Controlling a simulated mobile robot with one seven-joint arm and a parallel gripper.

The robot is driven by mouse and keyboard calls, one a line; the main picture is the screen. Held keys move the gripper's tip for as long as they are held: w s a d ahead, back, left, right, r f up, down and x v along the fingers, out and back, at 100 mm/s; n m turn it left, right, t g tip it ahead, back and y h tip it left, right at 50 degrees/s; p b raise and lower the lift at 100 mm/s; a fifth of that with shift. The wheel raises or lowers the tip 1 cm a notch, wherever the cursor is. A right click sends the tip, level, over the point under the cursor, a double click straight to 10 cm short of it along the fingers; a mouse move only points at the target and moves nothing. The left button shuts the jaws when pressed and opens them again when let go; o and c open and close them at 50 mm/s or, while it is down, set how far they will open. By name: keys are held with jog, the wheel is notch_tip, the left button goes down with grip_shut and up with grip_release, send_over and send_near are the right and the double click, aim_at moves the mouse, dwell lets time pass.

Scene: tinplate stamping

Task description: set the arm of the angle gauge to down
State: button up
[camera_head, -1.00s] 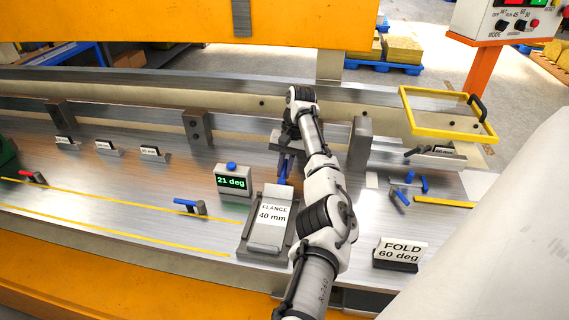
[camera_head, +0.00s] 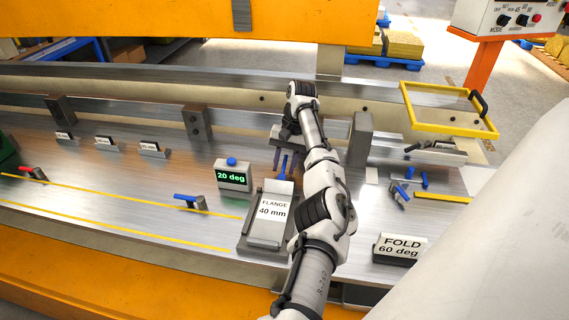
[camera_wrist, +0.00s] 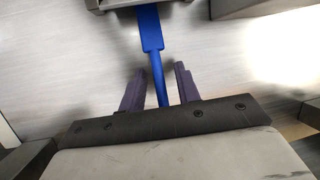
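A grey box with a green display reading 20 deg (camera_head: 233,176) and a blue knob on top stands left of my arm. My gripper (camera_head: 285,163) is low over the bench, behind the grey flange block. In the wrist view, a narrow blue arm (camera_wrist: 152,32) runs from a grey body (camera_wrist: 176,12) at the top edge down between the two purple fingers of my gripper (camera_wrist: 158,82). The fingers are apart, with gaps showing on both sides of the blue arm. In the head view the blue arm is small, and its link to the display box is unclear.
The block labelled FLANGE 40 mm (camera_head: 265,222) stands close in front of my gripper. A grey post (camera_head: 361,138) rises to the right. The FOLD 60 deg sign (camera_head: 400,248) stands front right. Blue-handled clamps (camera_head: 190,202) lie on the bench, which is mostly clear at left.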

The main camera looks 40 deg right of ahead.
jog(key=v, duration=0.7)
jog(key=shift+r, duration=0.2)
